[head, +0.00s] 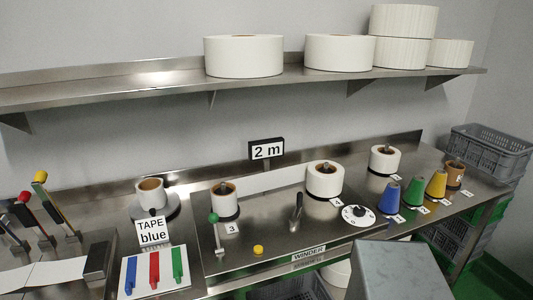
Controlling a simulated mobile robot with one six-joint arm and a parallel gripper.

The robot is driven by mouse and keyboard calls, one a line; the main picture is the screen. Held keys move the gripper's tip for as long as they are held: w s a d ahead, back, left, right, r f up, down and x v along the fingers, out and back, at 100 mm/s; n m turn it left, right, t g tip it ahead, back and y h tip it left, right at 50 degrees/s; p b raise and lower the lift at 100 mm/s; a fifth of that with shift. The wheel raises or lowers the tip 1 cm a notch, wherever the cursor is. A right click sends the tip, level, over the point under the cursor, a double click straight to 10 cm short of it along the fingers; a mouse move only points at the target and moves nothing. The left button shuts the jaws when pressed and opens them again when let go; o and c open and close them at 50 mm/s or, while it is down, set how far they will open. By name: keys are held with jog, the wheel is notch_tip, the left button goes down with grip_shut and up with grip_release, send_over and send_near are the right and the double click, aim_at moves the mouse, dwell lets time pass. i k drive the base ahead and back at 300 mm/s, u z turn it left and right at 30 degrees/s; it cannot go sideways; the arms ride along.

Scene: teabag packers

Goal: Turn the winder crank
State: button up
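The winder is a steel plate on the bench with a "WINDER" label (308,253) on its front edge. A dark metal upright handle (297,212) stands near its middle. A lever with a green knob (214,218) stands at its left. I cannot tell for sure which of these is the crank. A spool marked 3 (225,200) and a larger white roll (325,180) sit at the back, with a pale strip stretched between them. A white dial (358,215) and a yellow button (258,250) are also on it. My gripper is not in view.
Blue (390,195), green (414,192) and yellow (437,184) cones stand at the right. A "2 m" sign (267,150) stands behind. A "TAPE blue" sign (152,231) and coloured bars are left. A shelf (130,88) with white rolls hangs above. Grey crates (490,150) stand right.

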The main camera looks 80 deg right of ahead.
aim_at(294, 220)
jog(key=u, duration=0.15)
jog(key=k, duration=0.6)
jog(key=z, duration=1.6)
jog(key=k, duration=0.15)
jog(key=z, duration=2.05)
